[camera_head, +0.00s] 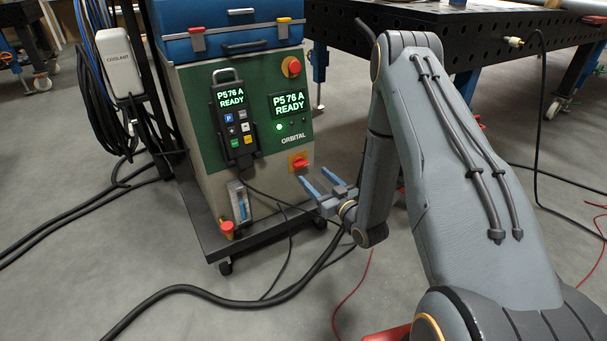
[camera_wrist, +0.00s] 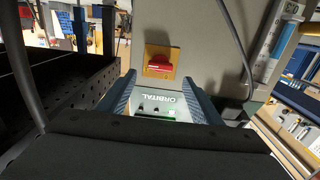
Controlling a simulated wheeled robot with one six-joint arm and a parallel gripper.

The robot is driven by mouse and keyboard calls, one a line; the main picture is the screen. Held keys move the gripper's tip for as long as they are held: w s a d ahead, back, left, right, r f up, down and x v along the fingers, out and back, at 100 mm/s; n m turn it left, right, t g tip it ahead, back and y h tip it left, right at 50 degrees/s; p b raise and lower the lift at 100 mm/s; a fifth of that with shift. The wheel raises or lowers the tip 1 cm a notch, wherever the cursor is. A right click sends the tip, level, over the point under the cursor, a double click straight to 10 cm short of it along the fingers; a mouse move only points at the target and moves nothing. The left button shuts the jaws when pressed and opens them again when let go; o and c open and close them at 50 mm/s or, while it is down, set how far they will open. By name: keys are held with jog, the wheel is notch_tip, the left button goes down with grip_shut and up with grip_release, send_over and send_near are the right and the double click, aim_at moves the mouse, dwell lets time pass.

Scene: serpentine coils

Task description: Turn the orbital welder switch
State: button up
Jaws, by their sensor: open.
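The orbital welder (camera_head: 250,150) is a green and grey cabinet marked ORBITAL, with a lit screen reading P5 76 A READY. Its red switch (camera_head: 299,163) sits on a yellow plate low on the front panel. In the wrist view the switch (camera_wrist: 159,64) shows upside down on its plate, ahead of and between the finger lines. My gripper (camera_head: 317,186) is open and empty, just in front of the panel and slightly below and right of the switch. Its two blue-grey fingers (camera_wrist: 164,92) point at the panel. They look apart from the switch.
A handheld pendant (camera_head: 233,118) hangs on the cabinet front. A red round button (camera_head: 291,67) sits at upper right. A flow gauge (camera_head: 239,202) is at lower left. Black cables (camera_head: 180,290) cross the floor. A dark perforated table (camera_head: 480,40) stands behind my arm.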

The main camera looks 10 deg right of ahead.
aim_at(303, 166)
jog(key=b+x, duration=0.2)
jog(key=x, duration=0.5)
jog(key=shift+w+a, duration=0.1)
jog(key=shift+w, duration=0.2)
jog(key=c, duration=1.1)
